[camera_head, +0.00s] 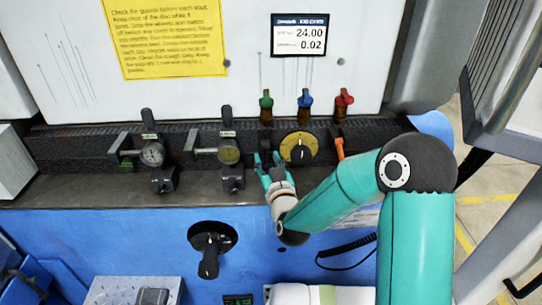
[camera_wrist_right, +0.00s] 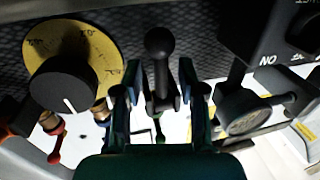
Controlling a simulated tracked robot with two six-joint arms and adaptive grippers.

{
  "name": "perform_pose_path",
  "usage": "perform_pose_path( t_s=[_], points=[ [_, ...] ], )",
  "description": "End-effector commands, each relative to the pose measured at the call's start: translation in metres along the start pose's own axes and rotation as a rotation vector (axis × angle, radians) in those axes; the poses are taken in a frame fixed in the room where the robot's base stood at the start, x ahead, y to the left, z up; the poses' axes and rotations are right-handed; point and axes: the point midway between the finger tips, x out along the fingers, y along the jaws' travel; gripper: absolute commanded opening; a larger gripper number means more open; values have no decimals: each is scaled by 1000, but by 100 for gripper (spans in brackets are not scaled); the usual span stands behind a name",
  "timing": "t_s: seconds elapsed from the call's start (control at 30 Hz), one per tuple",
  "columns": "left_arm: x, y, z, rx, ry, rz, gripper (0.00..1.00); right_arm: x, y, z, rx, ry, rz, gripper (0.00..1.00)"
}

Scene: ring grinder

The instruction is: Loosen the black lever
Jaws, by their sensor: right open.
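A black lever with a ball end (camera_wrist_right: 160,45) stands between the two fingers of my right gripper (camera_wrist_right: 160,98) in the right wrist view. Dark gaps show between the lever and the fingers on both sides. In the head view my right gripper (camera_head: 267,163) is open at the dark machine rail, just left of the yellow dial. There the black lever is mostly hidden behind the fingers. My left gripper is not in view.
The yellow dial with a black knob (camera_head: 299,149) is close on the right. A round gauge (camera_head: 228,153) is on the left. Green (camera_head: 266,103), blue (camera_head: 305,99) and red (camera_head: 343,99) valve handles stand above. A black rotary handle (camera_head: 208,255) is on the blue front.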

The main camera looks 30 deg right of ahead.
Motion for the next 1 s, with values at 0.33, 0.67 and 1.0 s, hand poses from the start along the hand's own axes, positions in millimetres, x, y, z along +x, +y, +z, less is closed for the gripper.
perform_pose_path(
  t_s=[0.33,0.67,1.0],
  points=[
    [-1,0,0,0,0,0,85,3,0,0,0,0,-1,37],
    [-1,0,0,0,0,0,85,3,-1,0,0,0,-1,0],
    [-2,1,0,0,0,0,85,6,4,-1,1,-1,6,0]
  ],
)
